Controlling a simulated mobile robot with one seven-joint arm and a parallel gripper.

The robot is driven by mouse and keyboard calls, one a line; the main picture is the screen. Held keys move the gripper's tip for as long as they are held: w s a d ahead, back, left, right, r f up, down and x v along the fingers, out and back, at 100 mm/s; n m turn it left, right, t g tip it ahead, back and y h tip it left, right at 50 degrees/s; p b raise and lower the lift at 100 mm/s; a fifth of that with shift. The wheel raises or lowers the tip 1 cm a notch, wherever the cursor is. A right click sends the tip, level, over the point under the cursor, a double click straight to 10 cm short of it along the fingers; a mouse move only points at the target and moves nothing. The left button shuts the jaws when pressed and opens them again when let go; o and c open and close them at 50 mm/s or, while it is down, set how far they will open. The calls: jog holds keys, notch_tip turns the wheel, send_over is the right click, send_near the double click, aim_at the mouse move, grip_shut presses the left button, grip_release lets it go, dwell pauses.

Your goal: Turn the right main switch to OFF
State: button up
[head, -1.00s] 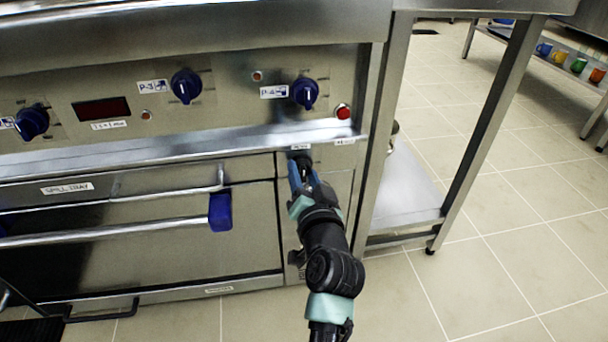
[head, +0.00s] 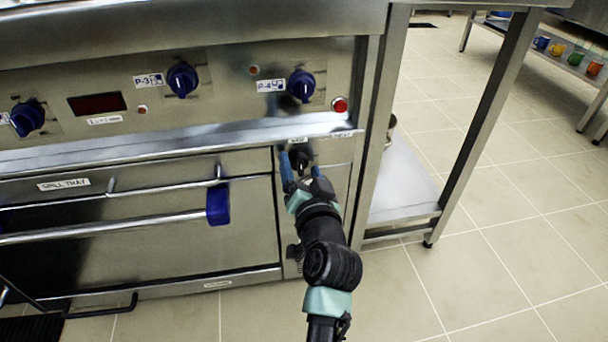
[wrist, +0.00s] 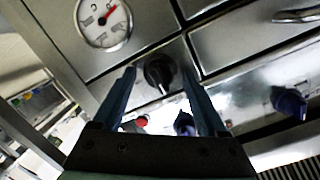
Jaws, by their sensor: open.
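The right main switch (head: 299,158) is a black knob under a small label on the narrow panel right of the oven drawer. In the wrist view the black knob (wrist: 158,72) has a pale pointer line; its exact setting cannot be read. My gripper (head: 301,167) is open, with one blue finger on each side of the knob. In the wrist view my gripper (wrist: 157,62) also straddles the knob, with visible gaps; contact cannot be seen.
Blue knobs (head: 302,85) and a red button (head: 340,104) sit on the panel above. A round gauge (wrist: 104,22) shows near the switch in the wrist view. A drawer handle with a blue end (head: 218,206) is to the left. A steel table leg (head: 488,125) stands right.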

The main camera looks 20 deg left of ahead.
jog(key=p+v, duration=0.4)
jog(key=v, duration=0.9)
jog(key=w+d+r+n+t+h+p, duration=0.1)
jog(key=w+d+r+t+p, duration=0.2)
jog(key=r, duration=1.3)
jog(key=d+r+n+t+h+p, duration=0.1)
jog(key=d+r+t+p, duration=0.25)
jog(key=r, duration=1.15)
jog(key=s+d+r+m+t+h+p, duration=0.15)
jog(key=s+r, duration=0.25)
jog(key=r, duration=0.5)
jog(key=s+d+r+t+h+p, duration=0.3)
jog(key=s+r, duration=0.1)
jog(key=r, duration=0.6)
jog(key=s+d+r+m+t+h+p, duration=0.1)
jog(key=s+d+r+t+h+p, duration=0.15)
jog(key=r, duration=0.65)
notch_tip(320, 180, up, 37)
jog(key=p, duration=3.7)
jog(key=shift+s+a+r, duration=0.25)
jog(key=shift+s, duration=0.25)
